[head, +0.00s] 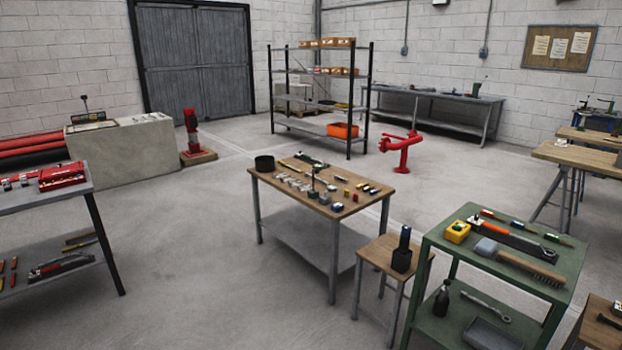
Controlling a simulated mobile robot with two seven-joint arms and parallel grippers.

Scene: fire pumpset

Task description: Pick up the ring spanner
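A silver spanner-shaped tool (485,307) lies on the lower shelf of the green trolley (437,245) at the right. It looks like a ring spanner, but it is too small in the view to make out its ends for certain. It lies behind a grey tray (492,336) and to the right of a dark bottle (441,299). The trolley's top overhangs the shelf from above. Neither of my grippers is in view.
The trolley top holds a yellow box (457,232), a brush (532,267) and several hand tools. A small stool (377,254) stands against its left side. A wooden table (262,185) with many small parts stands mid-floor. Open floor (200,255) lies left of it.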

